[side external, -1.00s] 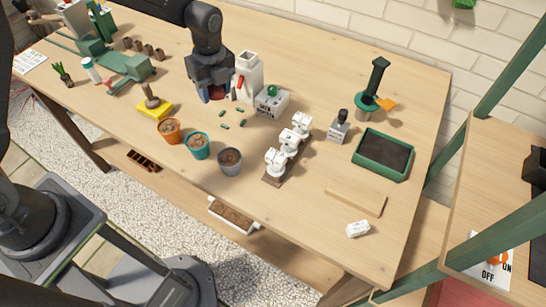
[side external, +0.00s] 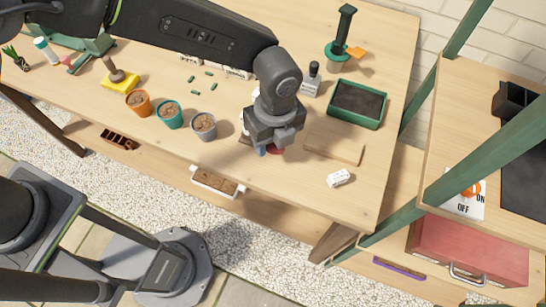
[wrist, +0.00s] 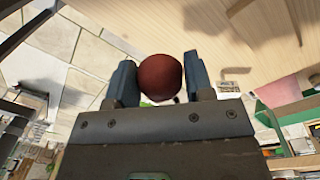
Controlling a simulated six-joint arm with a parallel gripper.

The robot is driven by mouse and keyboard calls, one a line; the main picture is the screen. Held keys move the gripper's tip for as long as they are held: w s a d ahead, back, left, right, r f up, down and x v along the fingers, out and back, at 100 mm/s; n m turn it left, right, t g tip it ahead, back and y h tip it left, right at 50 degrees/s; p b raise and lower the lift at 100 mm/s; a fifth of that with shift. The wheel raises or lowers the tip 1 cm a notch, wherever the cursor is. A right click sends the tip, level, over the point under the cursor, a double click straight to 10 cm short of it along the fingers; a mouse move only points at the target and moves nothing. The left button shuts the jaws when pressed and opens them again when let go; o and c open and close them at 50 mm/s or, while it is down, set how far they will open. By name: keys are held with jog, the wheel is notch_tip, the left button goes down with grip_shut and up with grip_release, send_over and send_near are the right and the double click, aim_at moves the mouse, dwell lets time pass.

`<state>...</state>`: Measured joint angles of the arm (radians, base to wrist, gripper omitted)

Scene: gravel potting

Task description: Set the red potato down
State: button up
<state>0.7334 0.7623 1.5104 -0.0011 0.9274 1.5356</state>
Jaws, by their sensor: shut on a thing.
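The red potato shows in the wrist view (wrist: 160,78) as a round, dark red-brown thing between the two fingers. My gripper (wrist: 160,88) is shut on it, one finger on each side. In the side external view my gripper (side external: 268,149) points down over the front part of the table, just left of a thin wooden board (side external: 336,143). Only a small bit of the red potato (side external: 277,150) shows there, low at the fingertips. I cannot tell whether it touches the tabletop.
A white block (side external: 340,177) lies right of my gripper, with a green tray (side external: 352,118) of dark soil behind. Orange (side external: 139,106), teal (side external: 171,117) and grey (side external: 204,129) pots stand to the left. Bare tabletop (side external: 300,190) lies in front, towards the table's edge.

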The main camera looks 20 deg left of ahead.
aim_at(272, 164)
notch_tip(272, 164, down, 8)
jog(key=shift+r, duration=0.2)
dwell(0.3)
jog(key=o, duration=0.9)
jog(key=shift+f, duration=0.15)
jog(key=shift+o, duration=0.2)
jog(key=r, duration=1.2)
jog(key=shift+w+d+r, duration=0.2)
jog(key=shift+w, duration=0.1)
